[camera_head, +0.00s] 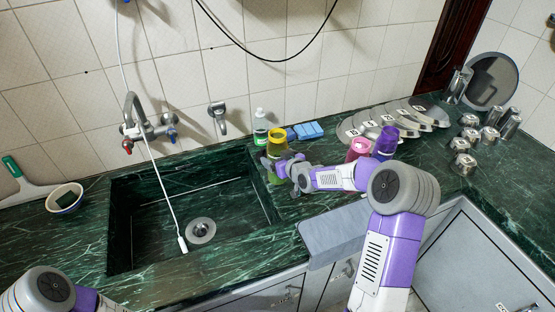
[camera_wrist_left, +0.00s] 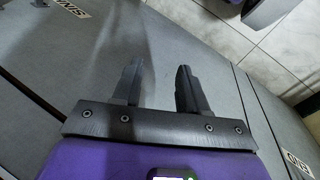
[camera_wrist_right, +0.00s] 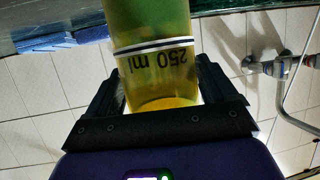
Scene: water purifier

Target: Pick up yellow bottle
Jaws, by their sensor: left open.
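The yellow bottle (camera_head: 277,140) stands at the right rim of the sink, its yellow top showing above my right gripper (camera_head: 278,168). In the right wrist view, the see-through bottle (camera_wrist_right: 158,70) with a "250 ml" mark lies between the two fingers of my right gripper (camera_wrist_right: 158,85). The fingers flank it closely on both sides; whether they press on it is unclear. The bottle's lower part is partly hidden in the head view. My left gripper (camera_wrist_left: 160,78) is open and empty in front of grey cabinet doors, away from the bottle.
A pink cup (camera_head: 358,149) and purple cup (camera_head: 387,141) are near my right forearm. Steel lids and cups fill the right counter. The sink (camera_head: 160,235) with its tap (camera_head: 145,128) lies left.

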